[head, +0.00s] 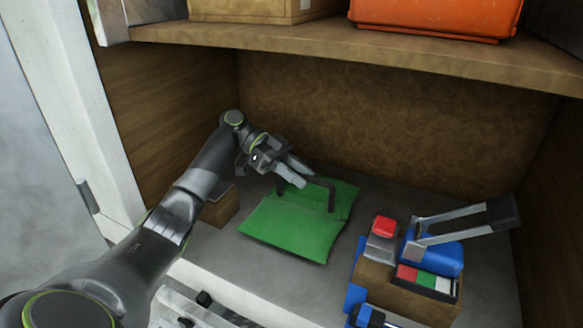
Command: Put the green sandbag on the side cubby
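The green sandbag (300,225) lies flat on the grey floor of the cubby (375,205), near its middle. A dark strap handle (331,195) stands up from its back part. My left gripper (297,176) reaches in from the left and its fingers are at the handle, above the back of the bag. The fingers hide part of the handle, and I cannot tell whether they are closed on it. The bag still rests on the floor. My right gripper is not in view.
A wooden box (376,274) with red, blue and other coloured items and a grey-armed tool stands right of the bag. A small wooden block (222,207) is behind my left arm. A shelf (370,55) overhead carries an orange crate (437,17). Wooden walls close the back and sides.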

